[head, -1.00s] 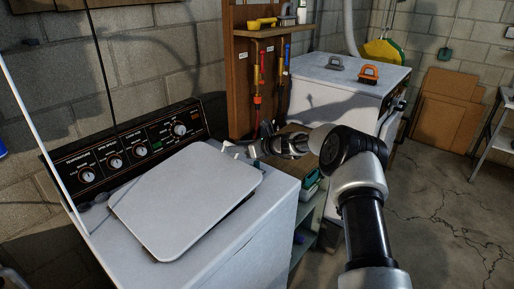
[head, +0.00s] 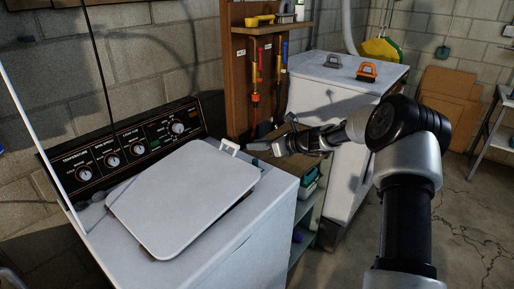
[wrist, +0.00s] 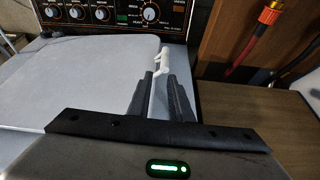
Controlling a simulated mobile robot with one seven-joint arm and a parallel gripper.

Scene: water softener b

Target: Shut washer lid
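The washer lid (head: 180,200) is a light grey panel on top of the white washer (head: 240,250). It lies nearly flat, with a dark strip along its right edge; I cannot tell whether it is fully down. A small white handle (head: 229,147) sticks up at its back right edge. In the wrist view, the lid (wrist: 85,75) is at left and the handle (wrist: 162,62) shows beyond the fingers. My gripper (head: 256,148) is just right of the handle, apart from it. Its fingers (wrist: 158,95) are spread, with nothing between them.
The washer's control panel (head: 125,150) with several knobs stands behind the lid. A wooden board with hoses (head: 254,90) rises behind my gripper. A second white appliance (head: 335,95) and a low shelf (head: 307,215) stand to the right.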

